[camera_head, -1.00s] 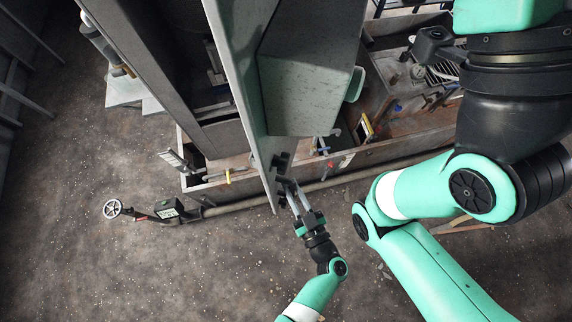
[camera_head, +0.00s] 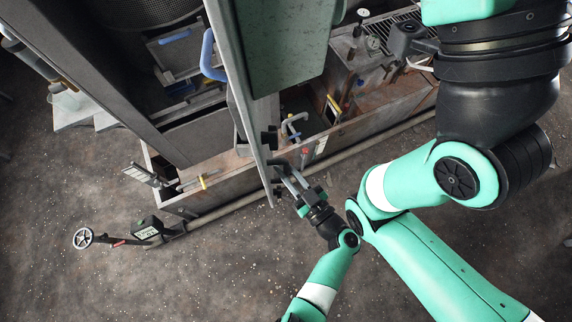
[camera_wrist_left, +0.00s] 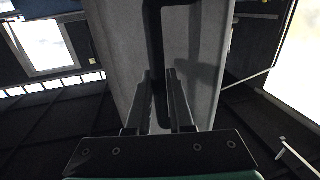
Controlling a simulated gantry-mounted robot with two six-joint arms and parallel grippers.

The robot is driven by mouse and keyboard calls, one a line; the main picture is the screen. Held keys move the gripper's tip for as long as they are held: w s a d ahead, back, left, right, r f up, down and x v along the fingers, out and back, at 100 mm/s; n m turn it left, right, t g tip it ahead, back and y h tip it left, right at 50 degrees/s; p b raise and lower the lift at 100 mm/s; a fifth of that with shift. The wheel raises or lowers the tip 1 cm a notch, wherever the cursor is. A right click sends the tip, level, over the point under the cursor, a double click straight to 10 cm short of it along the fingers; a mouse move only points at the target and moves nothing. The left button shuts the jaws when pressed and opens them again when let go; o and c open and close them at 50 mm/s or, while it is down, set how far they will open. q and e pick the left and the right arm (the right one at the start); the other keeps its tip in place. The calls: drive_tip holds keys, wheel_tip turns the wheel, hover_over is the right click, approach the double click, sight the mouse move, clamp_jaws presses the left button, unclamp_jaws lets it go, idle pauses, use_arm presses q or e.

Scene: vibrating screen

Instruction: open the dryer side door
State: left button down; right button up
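The grey side door (camera_head: 242,95) stands swung out and is seen nearly edge-on in the head view. A dark handle (camera_head: 272,140) is on its outer face near the lower end. My left gripper (camera_head: 287,173) is at this handle, its two fingers around the bar. The left wrist view shows the fingers (camera_wrist_left: 160,98) close against the pale grey panel (camera_wrist_left: 115,45) with a dark handle loop; a narrow gap lies between them, and the grip is partly in shadow. My right gripper is not in view.
The dryer's open interior (camera_head: 190,70) shows left of the door, with a blue handle (camera_head: 208,52) beside it. A rusty base frame (camera_head: 225,185) with a long pipe (camera_head: 235,207) runs below. A wheeled bar (camera_head: 83,238) sticks out left. The floor in front is clear.

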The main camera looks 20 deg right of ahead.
use_arm(q)
drive_tip(key=c, duration=0.8)
unclamp_jaws()
drive_tip(key=shift+s, duration=0.1)
drive_tip(key=p+v, duration=0.1)
drive_tip(key=v, duration=1)
drive_tip(key=shift+s, duration=0.2)
